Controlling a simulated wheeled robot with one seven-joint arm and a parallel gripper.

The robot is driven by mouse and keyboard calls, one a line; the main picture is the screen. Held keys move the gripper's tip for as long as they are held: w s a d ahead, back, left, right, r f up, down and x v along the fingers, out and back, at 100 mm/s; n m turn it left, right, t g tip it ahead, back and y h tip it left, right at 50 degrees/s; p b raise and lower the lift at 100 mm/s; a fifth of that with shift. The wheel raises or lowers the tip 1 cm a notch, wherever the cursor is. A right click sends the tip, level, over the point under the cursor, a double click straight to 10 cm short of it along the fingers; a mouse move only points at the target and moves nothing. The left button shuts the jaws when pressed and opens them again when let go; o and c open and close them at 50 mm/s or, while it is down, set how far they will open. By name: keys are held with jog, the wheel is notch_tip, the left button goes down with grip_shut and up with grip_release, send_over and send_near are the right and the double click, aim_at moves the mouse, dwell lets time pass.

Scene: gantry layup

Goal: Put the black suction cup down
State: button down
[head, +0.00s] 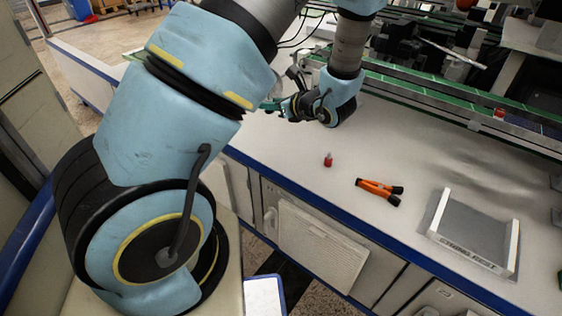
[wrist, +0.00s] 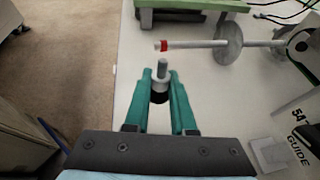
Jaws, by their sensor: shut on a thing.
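The black suction cup (wrist: 159,96) is between the green fingers of my gripper (wrist: 162,88) in the wrist view. Its grey stem and collar stick up between the fingertips, and its black part shows just below them. My gripper is shut on it, over the white worktop (wrist: 136,60) near its left edge. I cannot tell whether the cup touches the worktop. In the head view my gripper (head: 272,105) is partly hidden behind my arm at the far left part of the worktop, and the cup cannot be made out there.
In the wrist view, a metal rod with a red band (wrist: 190,44) and a round disc lies ahead. A green rail (wrist: 190,5) is beyond it. In the head view, a small red bottle (head: 328,161), an orange-handled tool (head: 378,188) and a grey tray (head: 470,238) stand rightward, with clear worktop between.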

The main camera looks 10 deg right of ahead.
aim_at(280, 145)
jog(key=d+f, duration=0.1)
jog(key=f, duration=0.2)
jog(key=f+b, duration=0.1)
jog(key=f, duration=0.3)
jog(key=s+d+f+b, duration=0.1)
jog(key=f, duration=0.3)
jog(key=shift+d, duration=0.3)
jog(key=shift+f, duration=0.2)
jog(key=c, duration=0.8)
grip_release()
jog(key=shift+r, duration=0.1)
jog(key=shift+o, duration=0.2)
